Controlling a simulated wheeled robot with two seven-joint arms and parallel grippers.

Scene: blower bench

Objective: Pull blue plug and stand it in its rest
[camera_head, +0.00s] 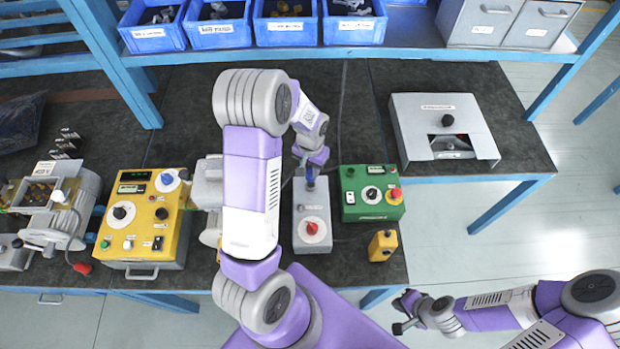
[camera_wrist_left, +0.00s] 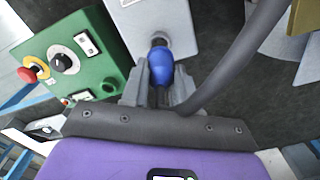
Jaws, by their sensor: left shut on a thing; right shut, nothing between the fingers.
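The blue plug (camera_head: 310,184) is at the back end of the grey box with the red knob (camera_head: 313,212). It also shows in the left wrist view (camera_wrist_left: 161,68), its tip against a dark ring on the grey box (camera_wrist_left: 160,20); it looks seated there. My left gripper (camera_wrist_left: 161,88) is shut on the blue plug, one finger on each side. A thick dark cable (camera_wrist_left: 243,55) curves past the right finger. My right gripper (camera_head: 400,314) is shut and empty, off the bench's front edge. A small yellow block (camera_head: 382,246) with a dark spot stands at front right; I cannot tell whether it is the rest.
A green control box (camera_head: 371,193) stands close to the right of the grey box. A yellow control box (camera_head: 143,222) and a motor unit (camera_head: 62,205) are on the left. A grey metal housing (camera_head: 441,130) is at back right. Blue bins (camera_head: 221,30) line the shelf.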

